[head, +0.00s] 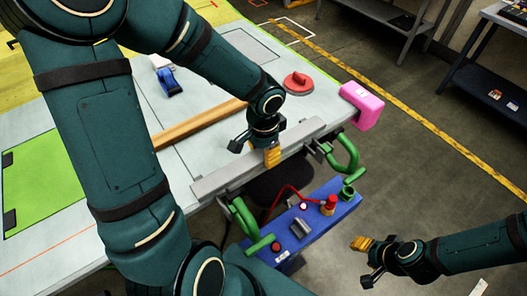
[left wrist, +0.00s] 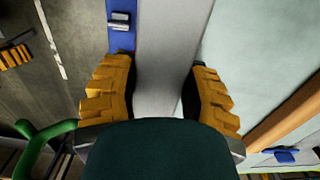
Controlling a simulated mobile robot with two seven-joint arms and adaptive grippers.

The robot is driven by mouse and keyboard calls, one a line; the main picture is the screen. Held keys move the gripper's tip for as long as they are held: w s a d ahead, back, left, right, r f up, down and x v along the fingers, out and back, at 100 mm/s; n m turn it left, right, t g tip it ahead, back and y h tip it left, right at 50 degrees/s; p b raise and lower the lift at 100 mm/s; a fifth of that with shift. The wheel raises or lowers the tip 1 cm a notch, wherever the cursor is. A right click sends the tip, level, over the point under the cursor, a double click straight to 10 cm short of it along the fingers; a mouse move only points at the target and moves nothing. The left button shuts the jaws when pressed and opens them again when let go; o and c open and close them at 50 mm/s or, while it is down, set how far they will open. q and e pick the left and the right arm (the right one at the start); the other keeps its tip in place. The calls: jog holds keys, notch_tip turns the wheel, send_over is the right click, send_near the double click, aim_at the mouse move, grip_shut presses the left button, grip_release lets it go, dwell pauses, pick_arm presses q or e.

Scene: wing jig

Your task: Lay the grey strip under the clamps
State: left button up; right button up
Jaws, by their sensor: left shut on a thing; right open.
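The grey strip (head: 222,178) lies lengthwise along the near edge of the pale table, close to the two green clamps. It also fills the middle of the left wrist view (left wrist: 172,45). My left gripper (head: 265,153) is shut on the strip near its middle, one finger on each side in the left wrist view (left wrist: 160,88). One green clamp (head: 243,222) is at the strip's left part, the other green clamp (head: 347,155) at its right end. I cannot tell whether the strip is beneath their jaws. My right gripper (head: 366,258) is open and empty, off the table.
A pink block (head: 362,105), a red round handled piece (head: 297,83), a wooden bar (head: 195,126) and a blue tool (head: 169,82) are on the table (head: 140,190).

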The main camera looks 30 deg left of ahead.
pick_arm(q)
jog(key=shift+s+f, duration=0.15)
jog(key=shift+f, duration=0.2)
jog(key=o, duration=1.3)
jog(key=shift+d, duration=0.1)
jog(key=shift+c, duration=0.2)
jog(key=shift+r+p, duration=0.45)
jog(key=shift+r, duration=0.1)
notch_tip(320, 180, up, 8)
jog(key=shift+f+p, duration=0.1)
jog(key=shift+p, duration=0.55)
